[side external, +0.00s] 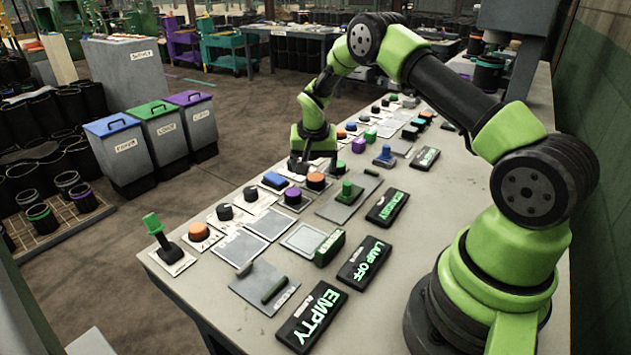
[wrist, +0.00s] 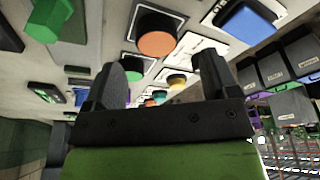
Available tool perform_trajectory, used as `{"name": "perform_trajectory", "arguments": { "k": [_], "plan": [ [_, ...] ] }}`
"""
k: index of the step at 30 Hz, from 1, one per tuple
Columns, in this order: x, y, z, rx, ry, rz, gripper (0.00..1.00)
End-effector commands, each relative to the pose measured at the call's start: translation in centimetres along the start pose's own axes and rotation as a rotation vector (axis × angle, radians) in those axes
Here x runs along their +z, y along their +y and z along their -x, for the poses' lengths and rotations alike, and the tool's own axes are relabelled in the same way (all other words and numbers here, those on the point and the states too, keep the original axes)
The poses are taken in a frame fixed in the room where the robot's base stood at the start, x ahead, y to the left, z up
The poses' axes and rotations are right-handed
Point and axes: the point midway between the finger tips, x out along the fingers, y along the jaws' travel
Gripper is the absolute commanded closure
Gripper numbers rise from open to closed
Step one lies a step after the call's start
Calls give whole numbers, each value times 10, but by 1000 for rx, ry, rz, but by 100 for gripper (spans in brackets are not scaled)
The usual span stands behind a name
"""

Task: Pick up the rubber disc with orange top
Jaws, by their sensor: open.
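A black rubber disc with an orange top (side external: 316,181) sits on the bench close to my gripper (side external: 313,166) in the side view. A large orange-topped disc (wrist: 156,36) shows in the wrist view, upper middle, beyond the fingertips and apart from them. My gripper (wrist: 160,68) is open, with nothing between its two dark fingers. Another orange-topped disc (side external: 199,230) stands near the bench's front left, and one more (side external: 341,134) is farther back. I cannot tell which of them the task means.
A purple-topped disc (side external: 292,196) and a blue block (side external: 275,180) sit near the gripper. A green-handled plate (side external: 346,191) lies to its right. Signs, including LAMP OFF (side external: 363,262), line the bench. Lidded bins (side external: 125,150) stand on the floor at left.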

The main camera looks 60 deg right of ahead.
Motion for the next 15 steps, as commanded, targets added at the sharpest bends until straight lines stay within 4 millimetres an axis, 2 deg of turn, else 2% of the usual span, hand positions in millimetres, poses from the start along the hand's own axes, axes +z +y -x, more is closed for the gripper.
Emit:
{"name": "perform_trajectory", "arguments": {
  "k": [6,9,15],
  "plan": [
    [4,4,-34,2,-1,0,19],
    [4,4,-42,2,0,0,19],
    [4,3,-43,1,1,0,19]
  ]
}}
